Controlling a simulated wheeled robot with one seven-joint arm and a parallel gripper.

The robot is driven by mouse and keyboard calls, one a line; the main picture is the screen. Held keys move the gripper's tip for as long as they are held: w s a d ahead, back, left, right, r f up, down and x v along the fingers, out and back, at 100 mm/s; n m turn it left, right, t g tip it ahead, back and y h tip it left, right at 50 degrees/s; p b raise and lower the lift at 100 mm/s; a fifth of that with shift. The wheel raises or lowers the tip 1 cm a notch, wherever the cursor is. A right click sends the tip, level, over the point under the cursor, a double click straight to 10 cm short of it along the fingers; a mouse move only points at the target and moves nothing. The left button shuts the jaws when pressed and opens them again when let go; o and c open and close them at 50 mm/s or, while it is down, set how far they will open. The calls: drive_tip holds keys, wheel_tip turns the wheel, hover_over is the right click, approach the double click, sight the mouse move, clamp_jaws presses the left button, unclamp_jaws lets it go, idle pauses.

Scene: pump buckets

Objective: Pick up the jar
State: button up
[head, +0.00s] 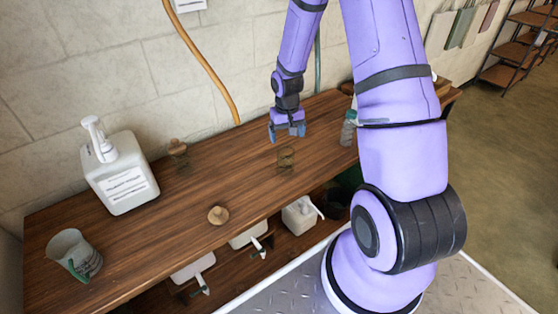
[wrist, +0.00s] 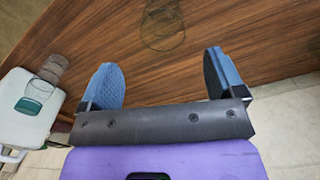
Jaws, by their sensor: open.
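A clear glass jar (head: 286,159) stands on the wooden bench, near its middle. In the wrist view a clear glass vessel, apparently this jar (wrist: 163,24), shows at the top, ahead of the gap between the fingers. My gripper (head: 287,136) has blue fingers and is open and empty. It is behind the jar, toward the wall, and apart from it. In the wrist view my gripper (wrist: 160,78) has its fingers wide apart with bare wood between them.
Another glass container (head: 349,130) is at right, partly behind my arm. White containers (head: 300,215) sit below. The wall is close behind.

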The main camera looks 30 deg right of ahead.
sight(289, 149)
drive_tip(key=shift+w+f, duration=0.15)
drive_tip(key=shift+f, duration=2.35)
drive_tip(key=shift+w+f, duration=0.1)
drive_tip(key=shift+f, duration=2.4)
drive_tip(key=c, duration=1.2)
drive_tip(key=shift+r, duration=0.2)
drive_tip(key=shift+r, duration=1.5)
drive_tip(key=shift+s+r, duration=0.2)
drive_tip(key=shift+s, duration=0.55)
drive_tip(key=s, duration=0.4)
drive_tip(key=s+r, duration=0.1)
drive_tip(key=s, duration=0.9)
drive_tip(key=shift+s+d+r, duration=0.15)
drive_tip(key=shift+s+d, duration=0.1)
drive_tip(key=shift+d, duration=0.1)
